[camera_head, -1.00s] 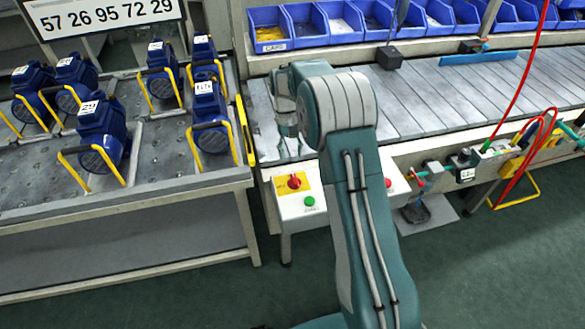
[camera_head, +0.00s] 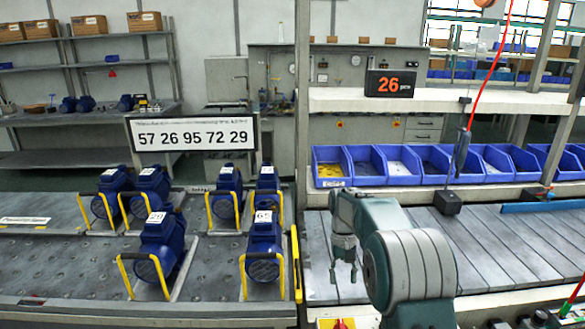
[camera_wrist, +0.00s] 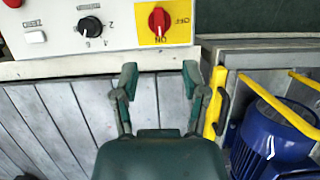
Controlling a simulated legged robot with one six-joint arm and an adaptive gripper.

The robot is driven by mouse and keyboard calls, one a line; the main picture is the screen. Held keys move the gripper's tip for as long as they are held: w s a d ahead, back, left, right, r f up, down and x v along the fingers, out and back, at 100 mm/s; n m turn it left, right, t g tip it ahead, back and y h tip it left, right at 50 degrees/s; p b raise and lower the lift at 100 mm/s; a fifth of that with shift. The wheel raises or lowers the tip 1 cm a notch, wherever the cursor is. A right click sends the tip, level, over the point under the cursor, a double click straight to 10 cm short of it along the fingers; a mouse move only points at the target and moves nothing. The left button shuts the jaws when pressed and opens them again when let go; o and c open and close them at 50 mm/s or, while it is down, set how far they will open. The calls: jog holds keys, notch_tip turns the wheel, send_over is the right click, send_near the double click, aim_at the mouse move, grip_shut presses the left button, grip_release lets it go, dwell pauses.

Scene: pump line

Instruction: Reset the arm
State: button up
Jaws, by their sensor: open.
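My gripper (camera_head: 345,272) hangs from my green and grey arm, pointing down over the left end of the slatted grey conveyor (camera_head: 500,250). In the wrist view my gripper (camera_wrist: 160,82) has its two fingers spread apart. Nothing is between them, and grey slats lie beneath. A white control panel (camera_wrist: 120,48) lies just beyond the fingertips in that view. It carries a red knob (camera_wrist: 159,21) on a yellow plate, a black dial (camera_wrist: 90,26) and a white button (camera_wrist: 36,37). My arm hides part of the conveyor in the head view.
Several blue pumps with yellow handles (camera_head: 160,245) stand on the perforated table left of the conveyor. One pump (camera_wrist: 275,130) is close right of my gripper in the wrist view. Blue bins (camera_head: 370,168) line the shelf behind. A number sign (camera_head: 193,135) stands behind the pumps.

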jog(key=s+r+t, duration=0.5)
jog(key=s+r, duration=0.9)
jog(key=r, duration=0.1)
jog(key=s+f+t, duration=0.1)
jog(key=s+t, duration=0.3)
jog(key=s, duration=1.3)
jog(key=shift+s+t, duration=0.3)
